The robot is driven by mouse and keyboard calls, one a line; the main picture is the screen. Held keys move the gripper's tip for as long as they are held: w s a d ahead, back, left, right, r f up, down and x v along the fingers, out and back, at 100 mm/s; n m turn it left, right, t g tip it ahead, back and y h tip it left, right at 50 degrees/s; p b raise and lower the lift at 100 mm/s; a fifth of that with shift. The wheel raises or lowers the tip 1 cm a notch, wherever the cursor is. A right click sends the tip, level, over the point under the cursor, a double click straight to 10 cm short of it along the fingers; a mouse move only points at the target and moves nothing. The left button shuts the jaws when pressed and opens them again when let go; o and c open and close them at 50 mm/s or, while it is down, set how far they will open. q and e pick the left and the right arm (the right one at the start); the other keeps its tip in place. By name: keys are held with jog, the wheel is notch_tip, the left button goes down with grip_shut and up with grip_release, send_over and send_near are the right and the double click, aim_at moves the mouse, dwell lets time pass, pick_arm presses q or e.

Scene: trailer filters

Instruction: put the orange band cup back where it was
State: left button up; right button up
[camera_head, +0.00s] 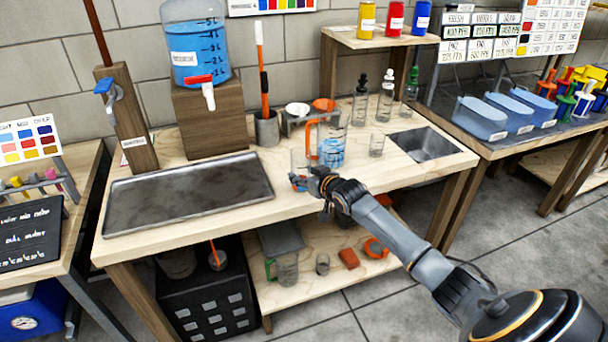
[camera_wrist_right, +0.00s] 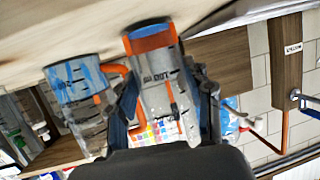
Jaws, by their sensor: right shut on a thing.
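The orange band cup (camera_wrist_right: 152,62) is a clear cup with an orange band near its bottom. My right gripper (camera_wrist_right: 165,105) is shut around it in the wrist view. In the head view my right gripper (camera_head: 316,184) is at the front part of the wooden bench, and the cup (camera_head: 299,164) shows just left of it, partly hidden. I cannot tell whether the cup touches the bench top. My left gripper is in neither view.
A clear jug (camera_head: 331,146) with blue water and an orange handle stands close behind the cup. A metal tray (camera_head: 190,193) lies to the left. A small glass (camera_head: 376,145) and a sink (camera_head: 425,146) are to the right. Bottles (camera_head: 361,98) stand behind.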

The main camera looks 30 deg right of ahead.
jog(key=o, duration=1.2)
jog(key=shift+f, duration=0.1)
jog(key=shift+s+r, duration=0.1)
jog(key=shift+r, duration=0.1)
jog(key=v, duration=1.1)
jog(key=shift+s+r+p, duration=0.2)
jog(key=shift+s+p, duration=0.1)
jog(key=shift+s, duration=0.1)
jog(key=shift+f, duration=0.1)
